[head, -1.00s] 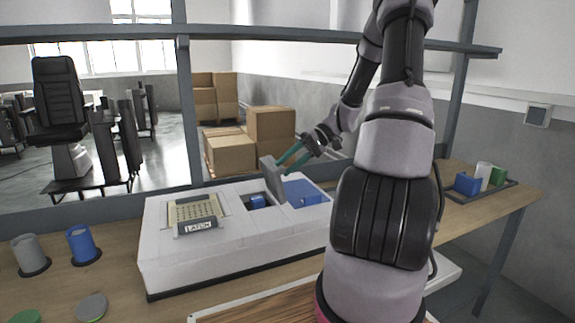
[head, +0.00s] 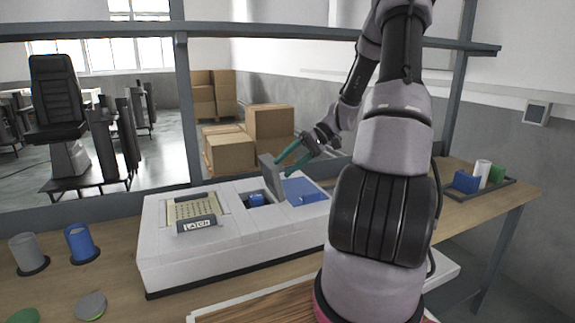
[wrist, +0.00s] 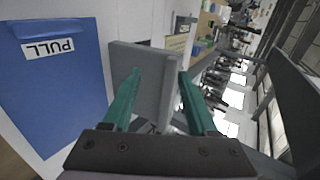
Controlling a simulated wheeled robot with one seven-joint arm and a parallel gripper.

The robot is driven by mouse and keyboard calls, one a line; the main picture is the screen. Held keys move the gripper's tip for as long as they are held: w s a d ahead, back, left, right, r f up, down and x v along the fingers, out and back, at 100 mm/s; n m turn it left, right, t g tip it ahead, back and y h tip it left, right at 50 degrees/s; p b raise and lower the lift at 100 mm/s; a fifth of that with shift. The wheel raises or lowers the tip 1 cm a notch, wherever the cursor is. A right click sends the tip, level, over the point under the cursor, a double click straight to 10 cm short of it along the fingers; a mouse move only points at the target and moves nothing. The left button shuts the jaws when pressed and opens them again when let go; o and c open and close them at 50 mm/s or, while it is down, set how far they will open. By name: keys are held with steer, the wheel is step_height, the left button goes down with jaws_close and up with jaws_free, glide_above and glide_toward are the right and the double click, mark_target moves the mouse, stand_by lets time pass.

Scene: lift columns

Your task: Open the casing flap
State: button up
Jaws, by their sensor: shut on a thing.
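The casing (head: 220,253) is a long white box on the bench. The grey casing flap (head: 268,172) stands raised above an opening in its top, with a blue part (head: 256,198) visible inside. My gripper (head: 283,160) is at the flap's upper edge, coming from the right. In the wrist view the green fingers of my gripper (wrist: 158,76) lie on either side of the grey flap (wrist: 150,90), shut on it. The flap's lower edge is hidden in the wrist view.
A blue panel (head: 302,190) is right of the opening; it reads PULL in the wrist view (wrist: 62,95). A LATCH-marked panel (head: 197,224) is at left. Blue (head: 80,243) and grey (head: 28,253) cups stand left; a tray (head: 486,190) with items is right. A shelf rail (head: 110,32) crosses above.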

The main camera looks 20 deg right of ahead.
steer(key=v, duration=1)
steer(key=shift+d+r, duration=0.2)
steer(key=shift+d, duration=0.1)
steer(key=s+a+r+m+t+h, duration=0.4)
steer(key=s+a+r+t+h, duration=0.3)
steer(key=s+a+r, duration=0.9)
steer(key=shift+s+a+r+h, duration=0.2)
steer(key=shift+s+a+h, duration=0.35)
steer(key=shift+s+h, duration=0.55)
steer(key=shift+d, duration=0.1)
